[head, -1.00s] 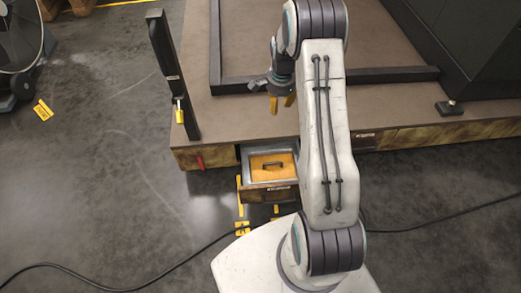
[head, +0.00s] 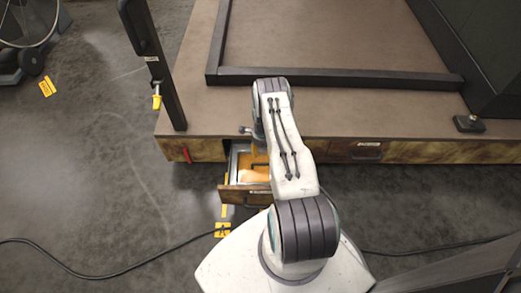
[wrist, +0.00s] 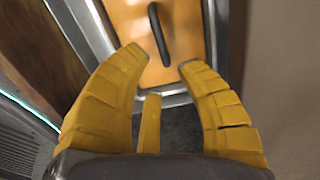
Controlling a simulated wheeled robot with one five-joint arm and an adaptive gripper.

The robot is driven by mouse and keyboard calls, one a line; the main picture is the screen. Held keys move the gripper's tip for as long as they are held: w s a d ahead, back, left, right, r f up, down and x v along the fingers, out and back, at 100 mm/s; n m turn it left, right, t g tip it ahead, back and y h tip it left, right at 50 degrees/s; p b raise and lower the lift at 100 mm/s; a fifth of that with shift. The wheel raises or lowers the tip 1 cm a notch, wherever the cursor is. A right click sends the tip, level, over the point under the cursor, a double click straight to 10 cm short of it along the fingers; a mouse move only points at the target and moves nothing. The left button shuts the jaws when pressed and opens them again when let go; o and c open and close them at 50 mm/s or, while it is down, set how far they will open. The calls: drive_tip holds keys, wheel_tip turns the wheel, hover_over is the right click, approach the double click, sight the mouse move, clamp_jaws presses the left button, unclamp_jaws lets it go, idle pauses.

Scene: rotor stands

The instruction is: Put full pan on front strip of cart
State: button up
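The pan (wrist: 185,20) has a metal rim, an orange top and a dark bar handle (wrist: 159,35). It sits in the open drawer (head: 236,192) at the front of the low brown platform; the head view shows part of its orange top (head: 252,174), the rest hidden by my arm. My gripper (wrist: 167,62) is open and empty in the wrist view. I cannot tell the height gap. I cannot make out a cart.
The platform (head: 345,105) carries a dark frame (head: 335,78) and a dark post (head: 163,85) at its left. A dark block stands at the right. A cable (head: 130,275) lies on the floor. A grey surface (head: 455,265) shows at the lower right. Floor at left is mostly clear.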

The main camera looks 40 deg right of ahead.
sight(263, 164)
drive_tip(key=shift+f+b, duration=4.25)
drive_tip(key=shift+f, duration=0.7)
drive_tip(key=shift+o, duration=0.2)
clamp_jaws()
drive_tip(key=shift+s+r, duration=0.1)
drive_tip(key=shift+r, duration=0.1)
drive_tip(key=shift+r+p, duration=2.6)
drive_tip(key=shift+r, duration=1.25)
